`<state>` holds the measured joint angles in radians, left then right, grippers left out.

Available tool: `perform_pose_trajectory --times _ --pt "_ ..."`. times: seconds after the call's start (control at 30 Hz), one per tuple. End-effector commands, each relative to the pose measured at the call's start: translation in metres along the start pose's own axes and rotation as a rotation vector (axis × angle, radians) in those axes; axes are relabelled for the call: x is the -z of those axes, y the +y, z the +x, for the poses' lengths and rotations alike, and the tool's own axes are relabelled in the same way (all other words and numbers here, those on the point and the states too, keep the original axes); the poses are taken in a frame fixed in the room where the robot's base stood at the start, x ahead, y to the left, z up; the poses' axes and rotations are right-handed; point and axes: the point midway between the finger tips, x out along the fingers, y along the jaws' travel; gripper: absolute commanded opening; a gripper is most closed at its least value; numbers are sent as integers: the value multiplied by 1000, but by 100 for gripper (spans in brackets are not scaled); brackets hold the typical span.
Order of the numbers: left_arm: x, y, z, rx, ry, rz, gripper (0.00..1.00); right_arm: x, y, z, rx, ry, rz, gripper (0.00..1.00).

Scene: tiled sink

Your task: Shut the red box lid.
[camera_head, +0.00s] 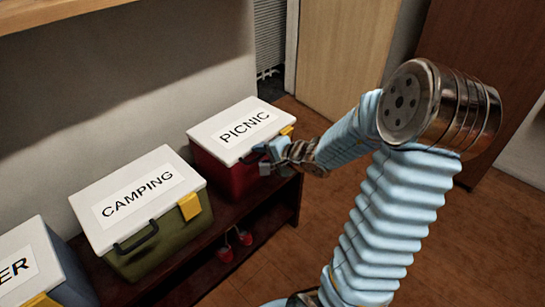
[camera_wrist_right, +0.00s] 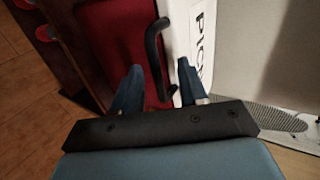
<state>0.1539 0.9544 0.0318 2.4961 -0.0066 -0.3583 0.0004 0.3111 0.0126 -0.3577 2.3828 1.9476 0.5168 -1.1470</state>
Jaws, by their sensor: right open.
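The red box (camera_head: 225,172) stands at the far end of a low dark shelf. Its white lid (camera_head: 215,133), marked PICNIC, lies across its top; I cannot tell whether it sits fully down. My right gripper (camera_head: 264,160) is at the front of this box, just below the lid's edge. In the right wrist view the red front (camera_wrist_right: 105,35) and the white lid edge (camera_wrist_right: 180,30) show. The black handle (camera_wrist_right: 152,42) reaches down between the open fingers of the right gripper (camera_wrist_right: 158,70); contact is unclear. My left gripper is not in view.
A green box (camera_head: 150,250) with a white CAMPING lid and yellow latch stands beside it on the shelf (camera_head: 262,226). Another box (camera_head: 38,262) is at the lower left. The wooden floor (camera_head: 330,215) to the right is clear.

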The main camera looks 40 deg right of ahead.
Motion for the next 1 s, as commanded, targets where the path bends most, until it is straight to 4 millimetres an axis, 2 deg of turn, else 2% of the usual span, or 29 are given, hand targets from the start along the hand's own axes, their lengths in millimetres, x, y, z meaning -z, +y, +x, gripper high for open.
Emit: perform_pose_trajectory --times 0.8,1.0 --pt "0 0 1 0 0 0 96 1 0 -67 2 3 0 43" --pt "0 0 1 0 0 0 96 0 0 -79 0 2 1 43"
